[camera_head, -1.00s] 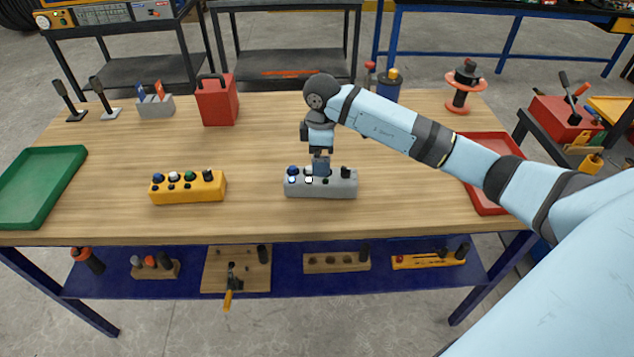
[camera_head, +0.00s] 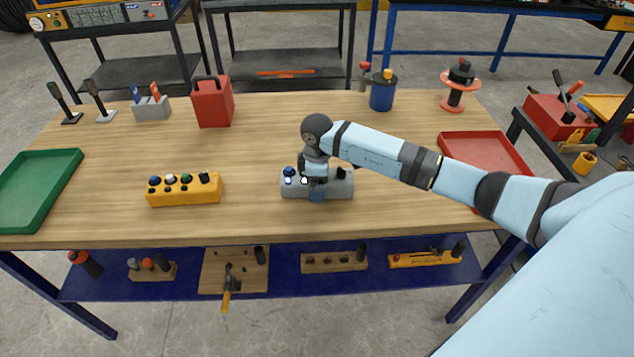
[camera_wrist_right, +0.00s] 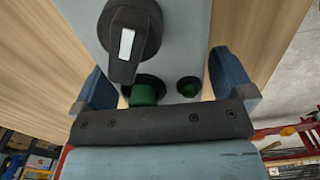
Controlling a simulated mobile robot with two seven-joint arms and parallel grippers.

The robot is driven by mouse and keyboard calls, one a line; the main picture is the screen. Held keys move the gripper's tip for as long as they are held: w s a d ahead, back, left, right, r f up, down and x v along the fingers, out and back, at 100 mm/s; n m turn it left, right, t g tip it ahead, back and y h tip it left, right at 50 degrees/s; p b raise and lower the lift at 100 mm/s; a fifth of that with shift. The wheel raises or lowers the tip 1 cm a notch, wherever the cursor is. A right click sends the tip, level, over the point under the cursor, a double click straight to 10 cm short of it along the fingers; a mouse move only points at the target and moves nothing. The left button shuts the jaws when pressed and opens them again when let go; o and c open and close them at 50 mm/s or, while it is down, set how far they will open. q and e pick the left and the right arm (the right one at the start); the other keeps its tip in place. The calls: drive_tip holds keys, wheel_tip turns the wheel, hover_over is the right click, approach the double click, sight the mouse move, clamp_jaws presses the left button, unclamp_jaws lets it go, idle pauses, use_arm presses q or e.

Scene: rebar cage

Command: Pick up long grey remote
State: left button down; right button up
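The long grey remote (camera_head: 342,188), a grey box with blue, white and black controls on top, lies on the wooden table in front of my right arm. My right gripper (camera_head: 317,192) is down over its middle, with one finger in front of the box. In the right wrist view the remote (camera_wrist_right: 185,45) shows a black knob and green buttons. The fingers of the right gripper (camera_wrist_right: 165,90) stand wide apart, one on each side of it; whether they touch it I cannot tell. My left gripper is not in view.
A yellow button box (camera_head: 185,193) lies to the left. A green tray (camera_head: 40,190) is at the left edge and a red tray (camera_head: 485,150) at the right. A red container (camera_head: 212,105) and a blue canister (camera_head: 382,95) stand behind. The table between the two boxes is clear.

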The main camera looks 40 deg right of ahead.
drive_tip(key=c, duration=1)
drive_tip(key=shift+c, duration=0.2)
